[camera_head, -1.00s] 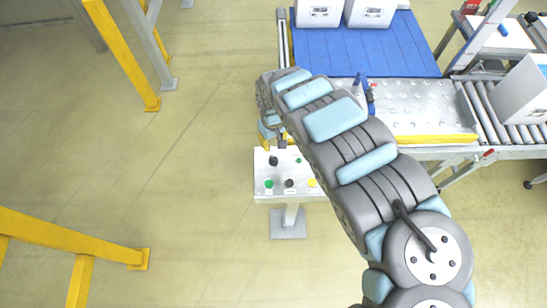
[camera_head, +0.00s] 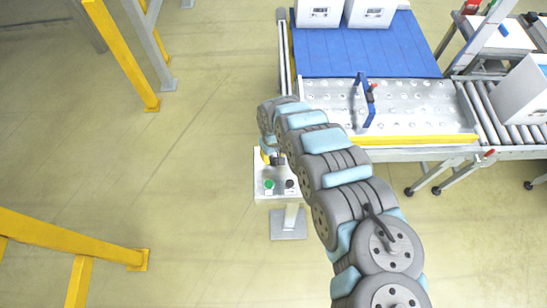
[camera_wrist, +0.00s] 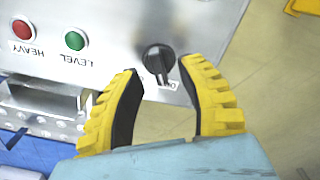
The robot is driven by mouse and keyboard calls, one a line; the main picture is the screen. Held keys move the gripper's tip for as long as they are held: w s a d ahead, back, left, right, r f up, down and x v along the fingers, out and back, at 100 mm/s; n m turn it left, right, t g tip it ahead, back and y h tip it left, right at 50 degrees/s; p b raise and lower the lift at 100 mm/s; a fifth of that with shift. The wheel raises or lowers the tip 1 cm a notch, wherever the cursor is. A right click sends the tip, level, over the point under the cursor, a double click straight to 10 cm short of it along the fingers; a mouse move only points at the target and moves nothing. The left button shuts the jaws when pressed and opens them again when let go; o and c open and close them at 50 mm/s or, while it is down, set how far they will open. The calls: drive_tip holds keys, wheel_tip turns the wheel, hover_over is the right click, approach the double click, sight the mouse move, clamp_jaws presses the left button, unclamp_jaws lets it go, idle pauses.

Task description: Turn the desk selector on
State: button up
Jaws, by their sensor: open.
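The selector (camera_wrist: 157,59) is a black rotary knob on a pale control desk (camera_wrist: 110,20), which also shows in the head view (camera_head: 263,196). A light mark on the knob points towards a label that is partly hidden. My gripper (camera_wrist: 161,70) is open, its two yellow fingers with black pads at either side of the knob. Whether the pads touch it I cannot tell. In the head view my gripper (camera_head: 270,157) is over the desk's far left part and hides the selector there.
In the wrist view, a green button (camera_wrist: 75,40) marked LEVEL and a red button (camera_wrist: 22,29) marked HEAVY are beside the selector. In the head view, a green (camera_head: 269,184) and a black button (camera_head: 290,183) sit nearer. A conveyor table (camera_head: 410,100) stands behind; yellow rails (camera_head: 70,235) are left.

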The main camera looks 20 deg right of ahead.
drive_tip(key=shift+s+f, duration=0.1)
drive_tip(key=shift+f, duration=0.9)
clamp_jaws()
